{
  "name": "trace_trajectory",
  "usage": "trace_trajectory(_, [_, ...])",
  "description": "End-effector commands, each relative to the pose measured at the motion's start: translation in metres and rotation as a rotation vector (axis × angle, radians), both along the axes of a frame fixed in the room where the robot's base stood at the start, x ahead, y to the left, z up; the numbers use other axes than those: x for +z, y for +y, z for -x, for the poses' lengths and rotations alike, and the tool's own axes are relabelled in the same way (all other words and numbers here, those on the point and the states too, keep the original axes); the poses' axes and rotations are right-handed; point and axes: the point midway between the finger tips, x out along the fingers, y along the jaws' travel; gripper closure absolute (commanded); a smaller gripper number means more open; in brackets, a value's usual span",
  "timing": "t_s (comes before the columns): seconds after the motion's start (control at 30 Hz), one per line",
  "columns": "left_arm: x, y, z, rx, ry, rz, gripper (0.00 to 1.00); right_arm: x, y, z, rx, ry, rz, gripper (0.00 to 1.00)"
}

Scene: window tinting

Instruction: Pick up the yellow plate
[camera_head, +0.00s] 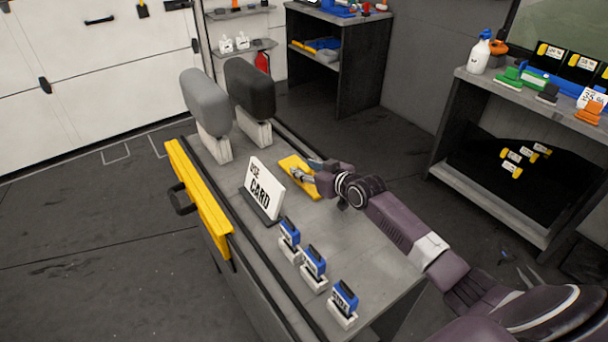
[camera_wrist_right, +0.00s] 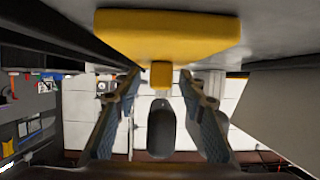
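The yellow plate (camera_head: 298,177) lies on the grey top of the workbench, beside the white card sign. In the right wrist view the yellow plate (camera_wrist_right: 168,35) fills the top, with a small yellow tab reaching down between my fingertips. My right gripper (camera_head: 308,174) is at the plate's right side, low over the bench. Its fingers (camera_wrist_right: 159,80) are spread on both sides of the tab, with gaps visible, so it looks open. Part of the plate is hidden behind the gripper in the head view. My left gripper is not in view.
The white card sign (camera_head: 265,188) stands close left of the plate. Several blue-topped blocks (camera_head: 313,262) line the bench's near part. Grey and black headrests (camera_head: 207,97) stand at its far end. Shelves with tools stand right.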

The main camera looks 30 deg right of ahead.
Motion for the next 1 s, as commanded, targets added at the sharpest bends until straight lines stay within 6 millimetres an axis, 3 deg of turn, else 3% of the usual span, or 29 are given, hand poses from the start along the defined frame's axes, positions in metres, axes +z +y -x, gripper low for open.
trace_trajectory(0.13, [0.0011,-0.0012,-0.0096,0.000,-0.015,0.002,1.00,-0.0027,0.0012,-0.0062,0.000,0.000,0.001,0.62])
trace_trajectory(0.37, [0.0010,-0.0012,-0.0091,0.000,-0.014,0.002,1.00,-0.0030,0.0013,-0.0062,0.000,0.000,0.001,0.63])
trace_trajectory(0.7, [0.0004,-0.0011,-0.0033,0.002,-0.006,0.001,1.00,-0.0029,0.0010,-0.0059,0.000,0.000,0.001,1.00])
trace_trajectory(1.0, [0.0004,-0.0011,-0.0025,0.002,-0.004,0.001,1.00,-0.0019,0.0010,-0.0062,0.000,-0.001,0.001,1.00])
